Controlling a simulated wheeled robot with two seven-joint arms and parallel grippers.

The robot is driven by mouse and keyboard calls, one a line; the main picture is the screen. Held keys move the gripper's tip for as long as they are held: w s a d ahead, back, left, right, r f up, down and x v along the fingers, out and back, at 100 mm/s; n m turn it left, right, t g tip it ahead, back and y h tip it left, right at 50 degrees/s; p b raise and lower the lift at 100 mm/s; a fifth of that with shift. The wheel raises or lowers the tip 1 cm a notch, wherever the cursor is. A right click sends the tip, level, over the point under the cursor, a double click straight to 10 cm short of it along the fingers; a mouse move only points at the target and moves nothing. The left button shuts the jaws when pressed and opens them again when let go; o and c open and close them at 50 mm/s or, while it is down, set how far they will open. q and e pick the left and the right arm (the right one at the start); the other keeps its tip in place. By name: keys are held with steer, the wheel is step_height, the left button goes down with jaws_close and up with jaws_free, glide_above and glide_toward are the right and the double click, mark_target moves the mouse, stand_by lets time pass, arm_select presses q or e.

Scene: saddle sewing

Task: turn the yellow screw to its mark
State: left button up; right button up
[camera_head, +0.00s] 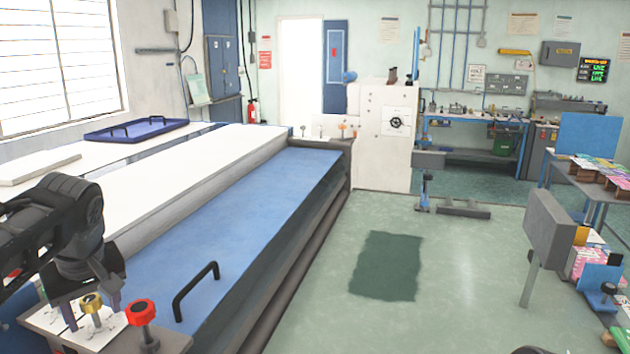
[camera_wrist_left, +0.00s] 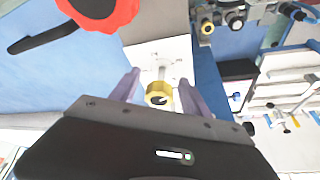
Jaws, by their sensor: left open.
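The yellow screw (camera_head: 92,304) stands on a white plate at the near left corner of the machine in the head view. It also shows in the left wrist view (camera_wrist_left: 158,94), on a shaft above the white plate (camera_wrist_left: 165,52). My left gripper (camera_head: 92,302) is open, with one finger on each side of the yellow screw. In the left wrist view both fingers (camera_wrist_left: 157,90) show a gap to the screw's knob. The mark cannot be made out in either view. My right gripper is not in view.
A red knob (camera_head: 141,313) stands close to the right of the yellow screw. A black handle (camera_head: 195,290) rises from the blue surface (camera_head: 250,215) beyond it. Open green floor (camera_head: 450,270) lies to the right of the machine.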

arm_select(q)
steer(key=shift+f+m+b, duration=0.15)
steer(key=shift+m+b, duration=0.25)
steer(key=shift+b, duration=0.1)
steer(key=shift+m+t, duration=0.3)
steer(key=shift+m, duration=0.1)
steer(key=shift+m+h, duration=0.3)
steer(key=shift+m+b, duration=0.5)
steer(key=shift+b, duration=0.05)
steer(key=shift+m+h, duration=0.4)
steer(key=shift+m, duration=0.2)
steer(key=shift+m+t+h+b, duration=0.3)
steer(key=shift+m+h, duration=0.1)
steer(key=shift+m, duration=0.7)
